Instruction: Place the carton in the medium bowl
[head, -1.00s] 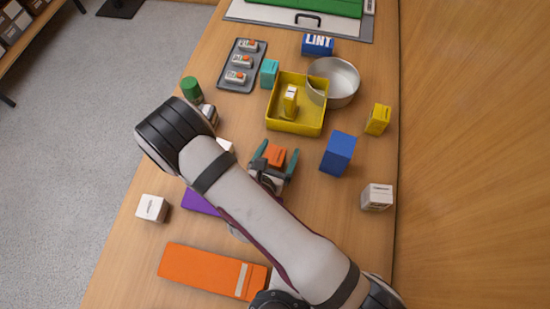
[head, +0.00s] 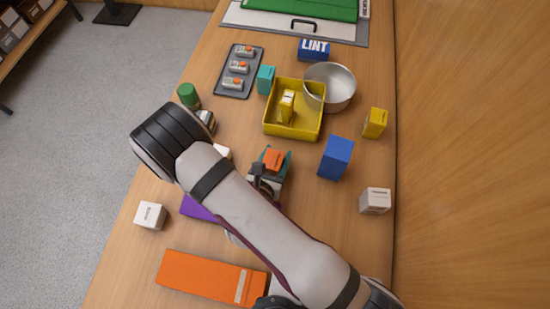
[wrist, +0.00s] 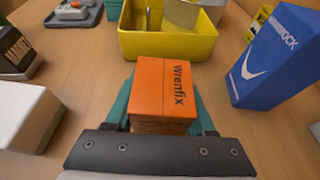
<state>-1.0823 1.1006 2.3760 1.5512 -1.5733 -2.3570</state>
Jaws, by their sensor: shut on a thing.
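An orange carton (head: 273,157) marked Wrenfix stands between the teal fingers of my gripper (head: 273,163). In the wrist view the carton (wrist: 162,90) fills the space between the fingers, and my gripper (wrist: 162,118) is shut on it. Its lower part is hidden, so I cannot tell whether it touches the table. The one bowl in view is a round, silver metal bowl (head: 343,95), beyond my gripper and to its right. It appears empty. It also shows partly at the top of the wrist view (wrist: 183,12).
A yellow tray (head: 290,132) holding a yellow box (head: 286,106) lies between my gripper and the bowl, against the bowl's left side. A blue box (head: 336,158) stands right of my gripper. A white box (wrist: 30,112) is close on the left.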

